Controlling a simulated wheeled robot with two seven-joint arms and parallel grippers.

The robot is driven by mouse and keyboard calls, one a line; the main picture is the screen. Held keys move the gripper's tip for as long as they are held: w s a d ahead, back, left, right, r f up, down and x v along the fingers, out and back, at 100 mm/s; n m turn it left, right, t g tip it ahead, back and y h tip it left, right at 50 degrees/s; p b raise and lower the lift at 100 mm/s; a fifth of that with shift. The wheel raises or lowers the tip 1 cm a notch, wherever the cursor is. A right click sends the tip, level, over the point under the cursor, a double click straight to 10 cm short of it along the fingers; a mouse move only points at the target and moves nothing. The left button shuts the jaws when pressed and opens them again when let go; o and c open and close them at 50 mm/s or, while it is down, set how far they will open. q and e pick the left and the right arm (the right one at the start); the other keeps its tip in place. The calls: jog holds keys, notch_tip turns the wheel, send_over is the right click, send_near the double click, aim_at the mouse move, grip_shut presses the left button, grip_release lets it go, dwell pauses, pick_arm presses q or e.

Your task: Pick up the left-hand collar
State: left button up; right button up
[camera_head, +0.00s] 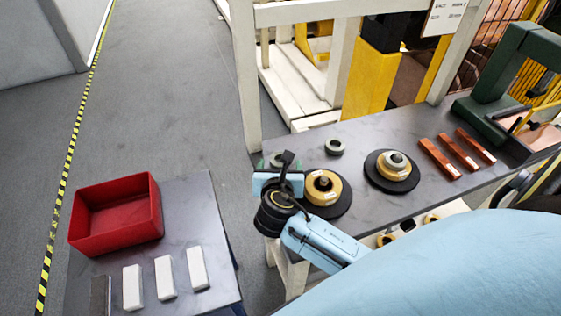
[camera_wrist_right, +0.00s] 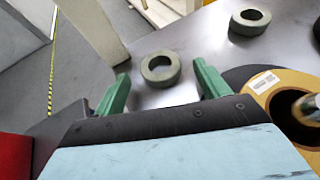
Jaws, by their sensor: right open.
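The left-hand collar is a grey-green ring (camera_wrist_right: 160,68) lying flat on the grey table, seen between the fingertips in the right wrist view. In the head view this collar (camera_head: 277,158) is mostly hidden behind my right gripper. My right gripper (camera_head: 279,167) is open and empty, its green fingers (camera_wrist_right: 160,74) apart on either side of the collar in the wrist picture. I cannot tell the height between fingers and collar. A second, similar collar (camera_head: 335,146) lies to the right, also in the wrist view (camera_wrist_right: 249,21). My left gripper is not in view.
A yellow spool on a black disc (camera_head: 337,203) stands close beside my right gripper. Another disc with a ring on it (camera_head: 391,183) and copper bars (camera_head: 439,158) lie farther right. A red bin (camera_head: 115,243) and white blocks (camera_head: 165,277) are on the left table.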

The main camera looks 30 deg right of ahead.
aim_at(280, 156)
jog(key=shift+x, duration=1.55)
jog(key=c, duration=1.2)
